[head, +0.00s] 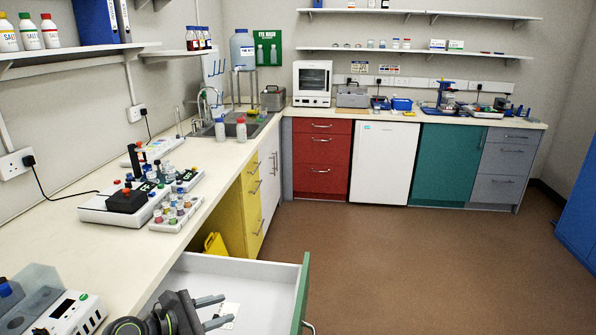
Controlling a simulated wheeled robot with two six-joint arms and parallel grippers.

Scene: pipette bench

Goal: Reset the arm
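My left gripper (228,308) is at the bottom of the head view, over the open drawer (190,270) with a white inside and a green front. Its two grey fingers point right and stand apart, with nothing visible between them. A small pale item (231,311) with faint marks shows behind and beside the fingers. I cannot tell whether the gripper touches the drawer. My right gripper is not in view.
The drawer's green front (301,295) juts out over the brown floor (400,260), which is clear.

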